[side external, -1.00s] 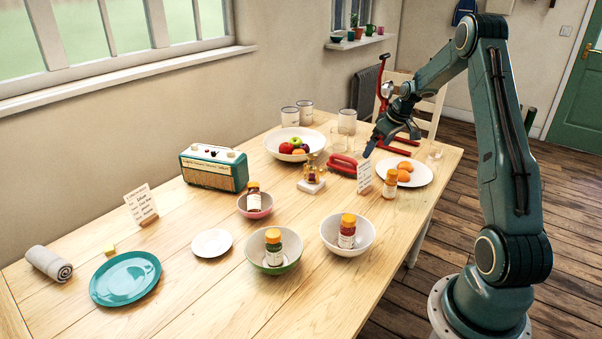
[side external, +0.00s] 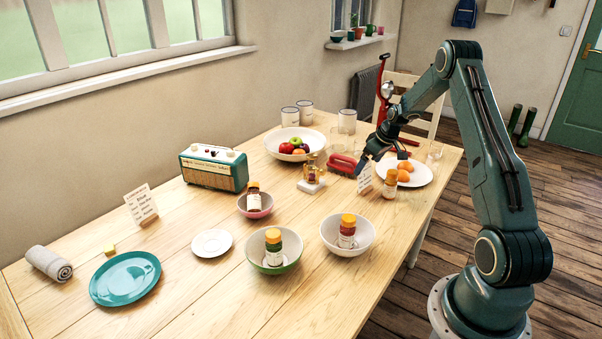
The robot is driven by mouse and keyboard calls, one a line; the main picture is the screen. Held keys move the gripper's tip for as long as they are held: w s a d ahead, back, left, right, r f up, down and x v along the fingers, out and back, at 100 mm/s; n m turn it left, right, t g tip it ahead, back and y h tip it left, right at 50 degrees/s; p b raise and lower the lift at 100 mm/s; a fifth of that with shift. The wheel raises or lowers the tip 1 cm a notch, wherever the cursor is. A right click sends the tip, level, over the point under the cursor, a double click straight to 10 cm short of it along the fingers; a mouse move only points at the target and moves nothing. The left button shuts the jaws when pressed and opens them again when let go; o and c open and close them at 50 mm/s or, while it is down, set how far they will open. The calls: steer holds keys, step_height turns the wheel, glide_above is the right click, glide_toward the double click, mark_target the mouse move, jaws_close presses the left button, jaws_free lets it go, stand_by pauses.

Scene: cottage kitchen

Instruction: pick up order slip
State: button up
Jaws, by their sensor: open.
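A small white slip with printed lines (side external: 364,180) stands upright at the right part of the table, beside the plate of oranges. My gripper (side external: 365,163) is open and low over the table, with its fingertips at the top of this slip. I cannot tell if they touch it. A larger white card with handwritten-looking lines (side external: 141,204) stands in a small wooden holder at the left, in front of the radio. I cannot read which of the two is the order slip.
A red-handled object (side external: 342,163) and a brass device on a white base (side external: 312,186) stand left of the slip. An orange-capped bottle (side external: 390,184) stands close on its right, before the white plate (side external: 421,177). Bowls with bottles (side external: 330,237) are nearer the front.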

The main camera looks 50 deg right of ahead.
mark_target(365, 170)
steer(key=shift+w+f, duration=0.2)
steer(key=shift+f, duration=0.2)
steer(key=shift+f, duration=0.1)
steer(key=shift+x, duration=2.45)
steer(key=c, duration=1)
